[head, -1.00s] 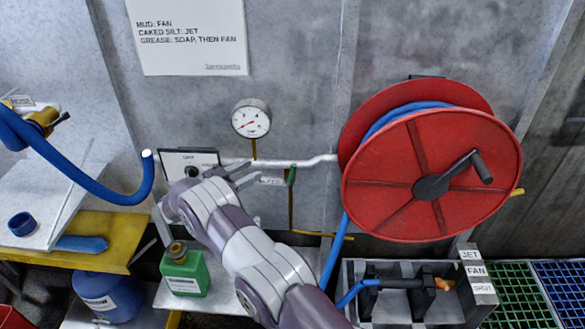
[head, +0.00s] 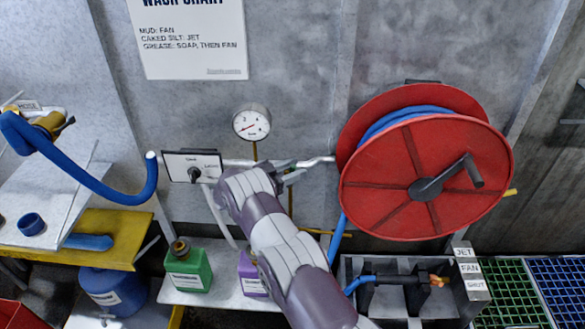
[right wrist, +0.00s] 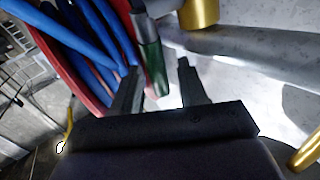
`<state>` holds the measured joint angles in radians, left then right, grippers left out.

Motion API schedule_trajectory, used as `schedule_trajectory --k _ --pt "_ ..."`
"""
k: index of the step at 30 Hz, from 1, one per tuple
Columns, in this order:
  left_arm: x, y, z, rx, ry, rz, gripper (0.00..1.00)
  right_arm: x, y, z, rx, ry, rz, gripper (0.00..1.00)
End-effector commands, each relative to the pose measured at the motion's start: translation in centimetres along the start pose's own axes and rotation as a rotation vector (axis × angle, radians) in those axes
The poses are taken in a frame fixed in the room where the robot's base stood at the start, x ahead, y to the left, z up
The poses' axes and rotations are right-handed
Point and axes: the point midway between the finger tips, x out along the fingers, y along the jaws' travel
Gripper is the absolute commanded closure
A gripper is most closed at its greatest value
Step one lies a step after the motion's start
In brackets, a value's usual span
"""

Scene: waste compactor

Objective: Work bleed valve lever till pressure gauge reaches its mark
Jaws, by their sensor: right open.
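The pressure gauge (head: 251,122) is a round white dial on the wall with a red needle low and to the left; its mark is too small to make out. My right gripper (head: 284,167) is at the pipe below and right of the gauge. It hides most of the bleed valve there. In the right wrist view, the green valve lever (right wrist: 151,66) stands between the two open fingers of my right gripper (right wrist: 158,70), closer to the left finger. I cannot tell whether a finger touches it. My left gripper is out of view.
A red hose reel (head: 428,175) with blue hose is close on the right. A switch panel (head: 192,166) is left of my right arm. A green bottle (head: 187,270) and a purple bottle (head: 250,275) stand on the shelf below.

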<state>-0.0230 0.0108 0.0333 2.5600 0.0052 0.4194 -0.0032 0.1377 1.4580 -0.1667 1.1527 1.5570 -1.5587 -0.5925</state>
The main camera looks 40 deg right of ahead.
Motion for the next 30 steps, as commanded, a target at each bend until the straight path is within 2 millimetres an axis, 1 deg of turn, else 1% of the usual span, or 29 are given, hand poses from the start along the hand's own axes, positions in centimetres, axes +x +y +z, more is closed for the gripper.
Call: schedule_trajectory --k 1,2,3,5,6,11,17,23,24,25,30 --pt "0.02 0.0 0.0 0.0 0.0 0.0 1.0 -0.01 0.0 0.01 0.0 0.0 0.0 0.57" --pt "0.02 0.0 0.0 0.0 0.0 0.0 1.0 -0.02 -0.01 0.0 0.0 0.0 0.0 0.61" --pt "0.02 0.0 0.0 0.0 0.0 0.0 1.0 -0.02 0.0 0.0 0.0 0.0 0.0 0.74" --pt "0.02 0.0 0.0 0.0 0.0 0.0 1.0 -0.03 0.0 0.0 0.0 0.0 0.0 0.93" --pt "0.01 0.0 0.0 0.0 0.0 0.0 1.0 -0.03 0.0 -0.01 0.0 0.0 0.0 1.0" --pt "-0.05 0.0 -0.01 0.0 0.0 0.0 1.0 0.03 0.02 -0.07 0.005 -0.007 0.001 1.0" --pt "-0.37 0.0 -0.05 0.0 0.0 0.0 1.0 0.66 0.44 0.02 0.067 -0.103 0.01 1.0" --pt "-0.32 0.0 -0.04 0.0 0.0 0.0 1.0 0.65 0.43 0.12 0.069 -0.103 0.011 1.0" --pt "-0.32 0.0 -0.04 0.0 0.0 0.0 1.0 0.64 0.43 0.12 0.069 -0.103 0.011 0.67" --pt "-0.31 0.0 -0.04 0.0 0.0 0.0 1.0 0.64 0.44 0.12 0.069 -0.103 0.011 0.57" --pt "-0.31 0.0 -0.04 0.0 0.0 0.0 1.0 0.64 0.44 0.13 0.068 -0.103 0.011 0.57"
